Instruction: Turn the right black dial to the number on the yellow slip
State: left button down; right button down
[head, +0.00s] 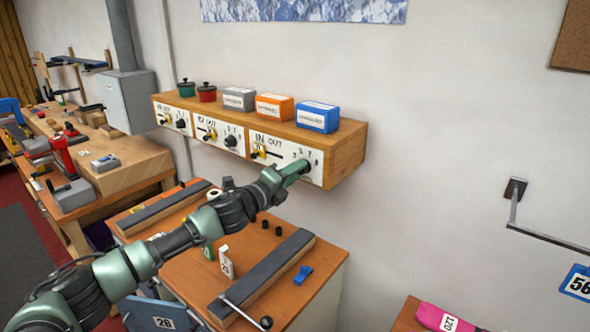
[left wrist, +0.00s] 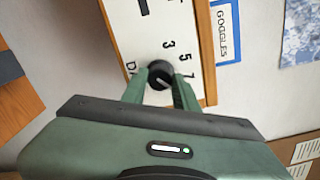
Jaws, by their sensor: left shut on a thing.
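The right black dial (left wrist: 160,72) sits on a white panel (left wrist: 133,35) between the two fingers of my left gripper (left wrist: 159,88), which is shut on it. The numbers 3, 5 and 7 are printed beside the dial. A pale mark shows on its face, but I cannot tell which number it points to. In the head view, my left gripper (head: 298,170) reaches the rightmost panel and partly hides the dial (head: 306,164). A small yellow piece (head: 259,150) shows at that panel's left; I cannot tell if it is the slip or read a number. My right gripper is out of view.
The panels are set in a wooden shelf (head: 345,150) carrying two small pots, a grey box, an orange box (head: 274,106) and a blue box (head: 317,117). Below my arm is a bench (head: 190,275) with dark-topped bars and a blue piece (head: 303,274). A metal wall bracket (head: 545,235) stands out at right.

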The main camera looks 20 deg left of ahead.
pick_arm(q)
jog(key=shift+f+m, duration=0.1)
jog(key=shift+m, duration=1)
jog(key=shift+p, duration=0.3)
jog(key=c, duration=1.1)
grip_release()
jog(key=shift+s, duration=0.1)
jog(key=b+v, duration=0.2)
jog(key=v, duration=0.5)
jog(key=shift+s+a+b, duration=0.15)
jog(key=shift+s+b, duration=0.15)
jog(key=shift+b, duration=0.05)
